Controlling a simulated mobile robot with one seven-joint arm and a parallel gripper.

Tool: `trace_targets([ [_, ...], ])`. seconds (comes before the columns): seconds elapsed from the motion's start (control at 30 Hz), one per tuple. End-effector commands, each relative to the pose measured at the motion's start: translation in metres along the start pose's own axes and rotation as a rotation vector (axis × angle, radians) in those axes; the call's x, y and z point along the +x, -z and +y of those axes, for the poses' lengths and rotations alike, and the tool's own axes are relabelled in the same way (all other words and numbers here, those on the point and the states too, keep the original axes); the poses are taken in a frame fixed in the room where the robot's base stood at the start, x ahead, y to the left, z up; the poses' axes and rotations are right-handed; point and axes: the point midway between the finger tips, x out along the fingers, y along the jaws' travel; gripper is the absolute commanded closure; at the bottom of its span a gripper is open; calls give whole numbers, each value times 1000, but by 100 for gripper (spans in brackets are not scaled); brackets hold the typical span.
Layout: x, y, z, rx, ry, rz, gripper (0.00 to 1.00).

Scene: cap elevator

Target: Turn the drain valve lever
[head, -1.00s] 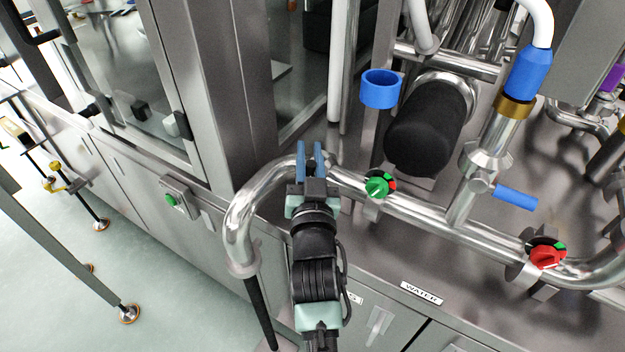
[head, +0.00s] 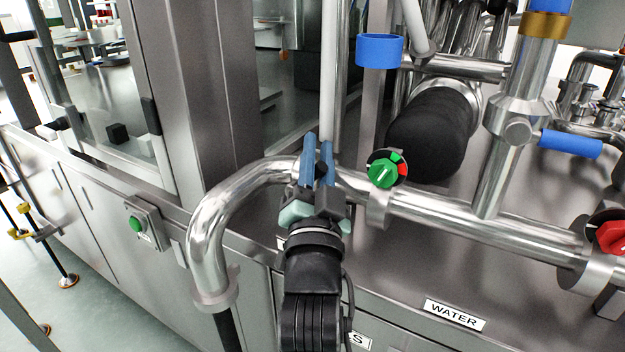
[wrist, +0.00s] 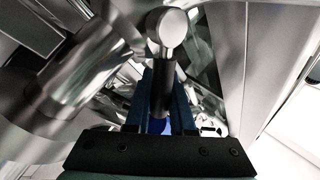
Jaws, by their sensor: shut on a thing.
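My gripper (head: 317,150) has two blue fingers and stands at the steel pipe, left of the green valve knob. In the wrist view, its fingers (wrist: 162,95) are shut on a dark, slim handle (wrist: 162,85) that hangs from a round metal joint (wrist: 168,30). I take this handle as the drain valve lever. A bit of blue shows low between the fingers. In the head view the fingers and wrist hide most of the lever.
The curved steel pipe (head: 210,225) runs left of and behind my gripper. A green knob (head: 383,173) is close on the right. A red knob (head: 611,238) and a blue-handled lever (head: 570,145) are farther right. A blue cup-like ring (head: 379,50) is above.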

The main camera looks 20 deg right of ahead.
Motion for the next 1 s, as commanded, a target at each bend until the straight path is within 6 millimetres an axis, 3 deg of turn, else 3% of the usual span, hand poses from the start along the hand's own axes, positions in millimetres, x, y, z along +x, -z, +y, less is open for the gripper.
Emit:
trace_targets([
  [0.83, -3, 2, 5, 78, -1, 53, 100],
  [0.87, -3, 2, 5, 78, -1, 53, 76],
  [1.0, -3, 2, 5, 78, -1, 53, 51],
])
